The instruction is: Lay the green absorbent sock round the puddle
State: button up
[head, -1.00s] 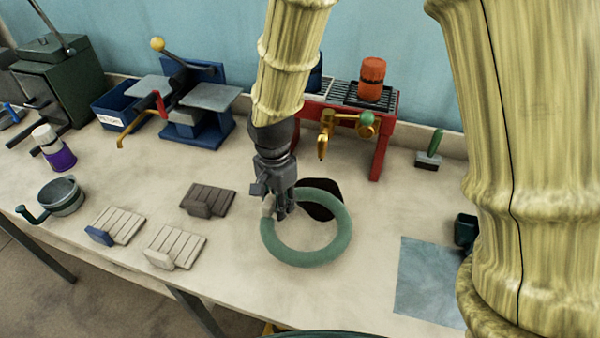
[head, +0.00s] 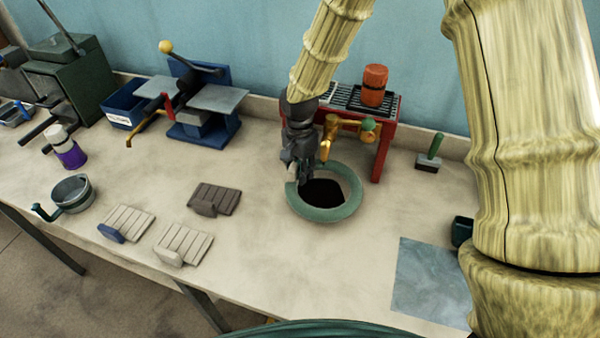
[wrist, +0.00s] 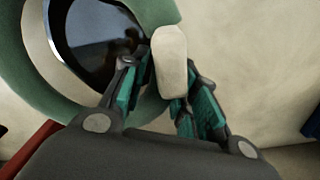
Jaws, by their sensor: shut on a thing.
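The green absorbent sock (head: 325,214) is a ring at the foot of the red stand, and it surrounds the dark puddle (head: 322,190) in the head view. In the wrist view the sock (wrist: 25,70) curves around the shiny black puddle (wrist: 95,35), with a strip of pale bench between them at the left. My gripper (head: 300,180) is at the sock's left side and shut on its pale tab (wrist: 171,62). I cannot tell whether the sock touches the bench all round.
The red stand (head: 384,150) with a brass tap (head: 330,135) and an orange canister (head: 374,85) is close behind. A brush (head: 430,155) and a grey-blue sheet (head: 430,280) lie right. Slatted blocks (head: 185,243) lie left. The bench in front is clear.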

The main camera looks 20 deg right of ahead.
jog(key=shift+f, duration=1.05)
jog(key=o, duration=1.1)
jog(key=shift+r, duration=0.1)
jog(key=shift+a+r+b, duration=0.1)
jog(key=shift+r+b, duration=0.7)
jog(key=shift+r, duration=5.1)
